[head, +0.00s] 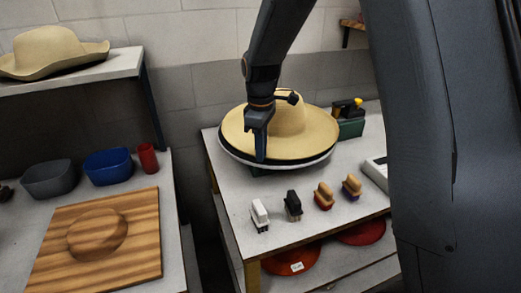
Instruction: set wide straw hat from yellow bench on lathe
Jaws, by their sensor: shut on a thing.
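A wide straw hat (305,134) with a tall rounded crown is on the light-topped bench with a yellow leg. My gripper (261,157) reaches down from above and is shut on the near-left part of its brim. A round dark disc with a pale rim (310,165) shows just under the brim, with a dark support below it. I cannot tell whether the hat rests on this disc or is held just above it, nor whether this is the lathe. The arm hides part of the crown and brim.
Several small brushes (323,196) stand along the bench front. A green box (350,127) is behind right. Red round things (291,262) lie on the lower shelf. At left are a wooden hat block (97,234), bowls (108,167), a red cup (147,158) and another hat (52,53) on a shelf.

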